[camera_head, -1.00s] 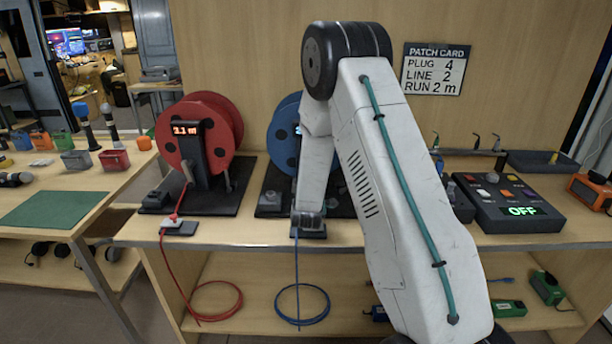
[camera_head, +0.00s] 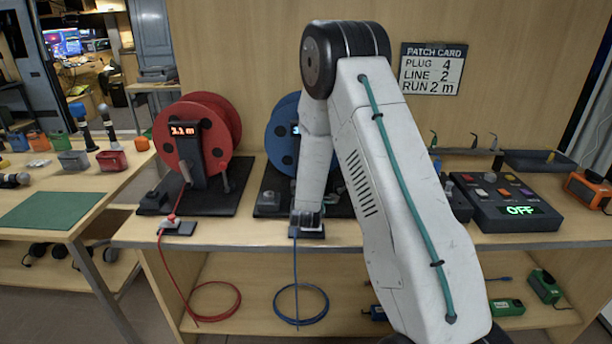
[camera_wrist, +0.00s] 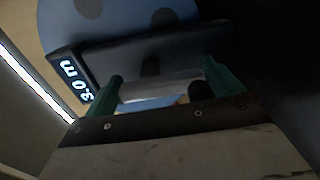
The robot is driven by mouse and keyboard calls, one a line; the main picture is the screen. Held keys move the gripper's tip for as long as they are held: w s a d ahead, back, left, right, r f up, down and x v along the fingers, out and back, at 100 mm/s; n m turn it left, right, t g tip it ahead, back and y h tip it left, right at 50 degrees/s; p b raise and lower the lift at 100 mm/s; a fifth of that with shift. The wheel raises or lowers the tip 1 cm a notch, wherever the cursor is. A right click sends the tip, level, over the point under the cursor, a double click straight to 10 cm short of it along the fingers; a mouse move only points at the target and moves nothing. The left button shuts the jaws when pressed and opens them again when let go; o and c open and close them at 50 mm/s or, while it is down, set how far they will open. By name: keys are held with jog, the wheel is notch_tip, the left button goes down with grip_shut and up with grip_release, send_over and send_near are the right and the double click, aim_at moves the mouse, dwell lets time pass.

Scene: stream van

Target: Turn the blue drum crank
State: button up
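The blue drum (camera_head: 282,135) stands on a dark base (camera_head: 268,203) on the bench, mostly behind my arm in the head view. Its blue face (camera_wrist: 105,18) also shows in the wrist view, with a lit display (camera_wrist: 76,80) that appears to read 3.0 m. My gripper (camera_wrist: 165,88) has its two green fingers wide apart in the wrist view, close to the drum and a dark bar (camera_wrist: 150,45). A small dark and brownish piece shows beside the right finger; I cannot tell whether it is the crank. The crank is not clearly seen in the head view.
A red drum (camera_head: 197,140) with its own display stands left of the blue one. A control box (camera_head: 505,205) reading OFF is at the right. A blue cable (camera_head: 302,304) hangs over the bench front to the lower shelf. A patch card (camera_head: 431,69) is on the wall.

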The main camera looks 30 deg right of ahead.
jog(key=shift+o, duration=0.2)
jog(key=v, duration=0.7)
jog(key=shift+s+a, duration=0.25)
jog(key=shift+s, duration=0.05)
jog(key=s+a+r+m+g+y, duration=0.3)
jog(key=s+a+r+y, duration=0.15)
jog(key=a+r, duration=0.2)
jog(key=s+a+r+m+g+y, duration=0.2)
jog(key=s+a+r+m+y, duration=0.1)
jog(key=s+a+r+y, duration=0.25)
jog(key=s+a+r+m+g, duration=0.1)
jog(key=s+r+m+g, duration=0.1)
jog(key=s, duration=0.7)
jog(key=s+a+r+m+g, duration=0.1)
jog(key=s+g, duration=0.3)
jog(key=s, duration=0.6)
jog(key=s+a+r+m+g, duration=0.2)
jog(key=s+a+r, duration=0.1)
jog(key=s, duration=0.6)
jog(key=shift+a+m+g, duration=0.25)
jog(key=shift+m+g, duration=0.05)
jog(key=shift+g, duration=0.1)
